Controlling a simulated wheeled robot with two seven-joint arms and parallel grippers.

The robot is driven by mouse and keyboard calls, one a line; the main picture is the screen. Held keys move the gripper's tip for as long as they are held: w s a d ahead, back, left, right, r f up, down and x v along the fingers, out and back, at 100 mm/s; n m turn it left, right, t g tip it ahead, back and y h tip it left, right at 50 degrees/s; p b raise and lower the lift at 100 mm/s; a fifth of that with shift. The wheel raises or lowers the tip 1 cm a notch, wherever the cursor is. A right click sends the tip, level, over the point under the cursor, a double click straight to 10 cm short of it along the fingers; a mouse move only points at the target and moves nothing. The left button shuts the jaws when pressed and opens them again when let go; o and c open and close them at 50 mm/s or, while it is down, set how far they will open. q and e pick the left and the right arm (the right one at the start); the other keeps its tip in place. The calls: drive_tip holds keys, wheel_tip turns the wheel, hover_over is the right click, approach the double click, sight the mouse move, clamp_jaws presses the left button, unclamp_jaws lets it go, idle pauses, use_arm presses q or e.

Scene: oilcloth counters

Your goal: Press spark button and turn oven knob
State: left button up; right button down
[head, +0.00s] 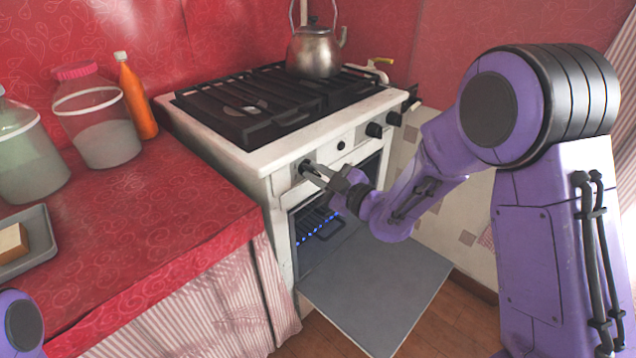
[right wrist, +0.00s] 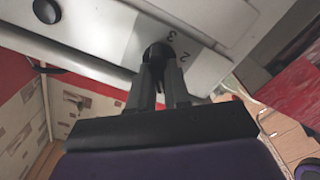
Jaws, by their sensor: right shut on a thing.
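My right gripper (head: 325,174) is at the left end of the white stove's front panel, shut on the black oven knob (head: 305,168). In the right wrist view, the gripper's fingers (right wrist: 160,85) close around the knob (right wrist: 157,53), beside a plate with printed numbers. The small round black spark button (head: 341,145) is right of the knob on the same panel, apart from the gripper. A black button also shows in the right wrist view (right wrist: 46,11). Blue flames (head: 318,228) show inside the oven. My left gripper is out of view.
The oven door (head: 380,285) hangs open below my right arm. Two more knobs (head: 374,130) are on the panel's right. A kettle (head: 314,52) stands on the black grate. The red counter (head: 130,215) at left holds jars, an orange bottle (head: 137,98) and a tray (head: 40,262).

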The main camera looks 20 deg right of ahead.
drive_tip(key=shift+a+f+n+b, duration=0.1)
drive_tip(key=shift+f+n+b, duration=0.05)
drive_tip(key=shift+n+b, duration=1.9)
drive_tip(key=shift+n, duration=0.35)
drive_tip(key=c, duration=1.2)
unclamp_jaws()
drive_tip(key=shift+o, duration=0.2)
drive_tip(key=shift+s, duration=0.1)
drive_tip(key=v, duration=1)
drive_tip(key=shift+s, duration=0.15)
